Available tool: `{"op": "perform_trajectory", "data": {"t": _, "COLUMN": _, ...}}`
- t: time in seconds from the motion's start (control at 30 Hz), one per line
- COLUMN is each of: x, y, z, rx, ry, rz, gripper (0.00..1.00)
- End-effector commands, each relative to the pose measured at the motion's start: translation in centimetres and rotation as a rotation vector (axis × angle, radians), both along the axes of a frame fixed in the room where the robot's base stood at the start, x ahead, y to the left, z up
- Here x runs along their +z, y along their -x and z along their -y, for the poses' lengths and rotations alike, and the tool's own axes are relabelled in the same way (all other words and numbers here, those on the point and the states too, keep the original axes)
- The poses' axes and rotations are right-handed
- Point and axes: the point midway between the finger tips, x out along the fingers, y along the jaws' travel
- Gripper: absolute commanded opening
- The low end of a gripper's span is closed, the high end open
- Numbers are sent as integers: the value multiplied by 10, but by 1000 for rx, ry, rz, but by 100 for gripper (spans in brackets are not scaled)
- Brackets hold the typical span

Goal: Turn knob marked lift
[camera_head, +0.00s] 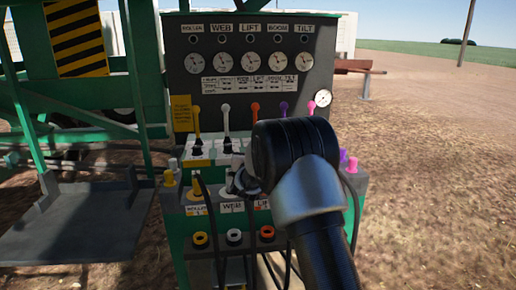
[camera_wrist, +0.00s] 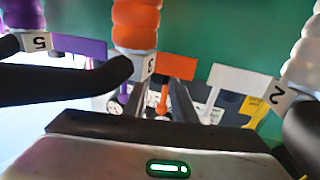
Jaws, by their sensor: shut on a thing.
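The console's lift station has an orange plate with a LIFT label (camera_head: 263,204), just below my gripper (camera_head: 240,182) in the head view. In the upside-down wrist view, a ribbed orange hose grip (camera_wrist: 137,22) with a tag 3 (camera_wrist: 150,64) is at the top. My dark fingers (camera_wrist: 158,84) reach to the orange plate beside it. They are shut at the lift station, on what seems to be the lift knob, which is mostly hidden between them. An orange lever (camera_wrist: 163,97) stands beyond. In the head view my wrist covers the area right of lift.
Yellow (camera_head: 196,118), white (camera_head: 226,117) and orange (camera_head: 255,110) levers rise behind the console. A gauge panel (camera_head: 250,60) stands above them. Black hoses hang around the console front. A grey platform (camera_head: 75,225) is at left; open dirt ground lies at right.

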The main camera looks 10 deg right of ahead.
Motion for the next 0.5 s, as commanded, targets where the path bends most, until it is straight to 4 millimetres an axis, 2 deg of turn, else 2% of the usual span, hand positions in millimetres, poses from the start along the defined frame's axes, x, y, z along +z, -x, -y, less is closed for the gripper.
{"op": "perform_trajectory", "data": {"t": 0.23, "x": 1, "y": 0, "z": -1, "rx": 2, "ry": -1, "rz": 3, "gripper": 2}}
{"op": "perform_trajectory", "data": {"t": 0.27, "x": 1, "y": 0, "z": -1, "rx": 2, "ry": -1, "rz": 3, "gripper": 29}}
{"op": "perform_trajectory", "data": {"t": 0.3, "x": 1, "y": 0, "z": -1, "rx": 2, "ry": -1, "rz": 3, "gripper": 36}}
{"op": "perform_trajectory", "data": {"t": 0.37, "x": 1, "y": 0, "z": -1, "rx": 2, "ry": -1, "rz": 3, "gripper": 43}}
{"op": "perform_trajectory", "data": {"t": 0.5, "x": 1, "y": 0, "z": 0, "rx": 1, "ry": 0, "rz": 2, "gripper": 43}}
